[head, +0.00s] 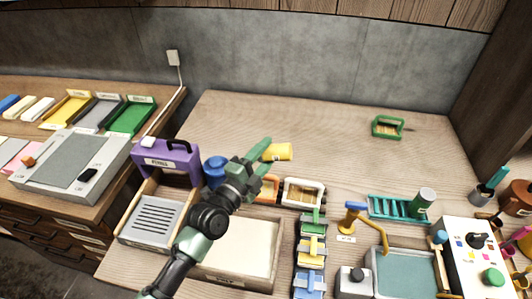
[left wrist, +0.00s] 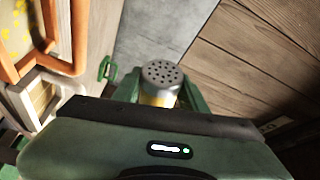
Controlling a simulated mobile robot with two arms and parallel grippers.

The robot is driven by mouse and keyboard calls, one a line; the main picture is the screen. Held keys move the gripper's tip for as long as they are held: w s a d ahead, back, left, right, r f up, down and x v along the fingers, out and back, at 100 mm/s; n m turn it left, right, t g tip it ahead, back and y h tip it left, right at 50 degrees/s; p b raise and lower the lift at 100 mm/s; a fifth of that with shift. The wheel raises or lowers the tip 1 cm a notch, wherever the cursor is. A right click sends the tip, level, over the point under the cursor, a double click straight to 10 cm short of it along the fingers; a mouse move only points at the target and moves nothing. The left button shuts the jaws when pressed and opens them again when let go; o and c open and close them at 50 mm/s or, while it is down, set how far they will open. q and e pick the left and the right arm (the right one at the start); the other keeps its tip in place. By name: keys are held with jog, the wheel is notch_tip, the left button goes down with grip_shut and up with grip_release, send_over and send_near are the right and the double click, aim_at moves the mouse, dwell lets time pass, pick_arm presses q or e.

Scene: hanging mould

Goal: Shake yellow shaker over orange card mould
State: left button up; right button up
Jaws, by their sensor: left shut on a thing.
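The yellow shaker (head: 277,151) is held between the fingers of my left gripper (head: 264,154), tilted roughly on its side. In the left wrist view, its grey perforated cap (left wrist: 163,74) and part of its yellow body (left wrist: 158,99) show between the fingers. The orange card mould (head: 265,190) is below the gripper in the head view, partly hidden by my left arm. Its orange frame (left wrist: 64,65) is at the upper left of the left wrist view, with yellow specks on the pale surface inside. My right gripper is not in view.
A white-framed mould (head: 303,192) sits right of the orange one. A blue container (head: 214,170) and purple case (head: 168,160) stand left. A pale tray (head: 279,251) lies in front. A green mould (head: 387,127) is farther back. The rear tabletop is mostly clear.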

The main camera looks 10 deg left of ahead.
pick_arm(q)
jog(key=shift+r, duration=0.15)
jog(key=m+p, duration=0.1)
jog(key=p, duration=0.2)
jog(key=r+m+g+p, duration=0.1)
jog(key=m+p, duration=0.1)
jog(key=p, duration=0.1)
jog(key=m+y+p, duration=0.1)
jog(key=m+p, duration=0.1)
jog(key=p, duration=0.1)
jog(key=shift+r+g+p, duration=0.2)
jog(key=shift+g+p, duration=0.2)
jog(key=shift+f+m+p, duration=0.1)
jog(key=shift+m+p, duration=0.3)
jog(key=shift+p, duration=0.15)
jog(key=shift+f, duration=0.15)
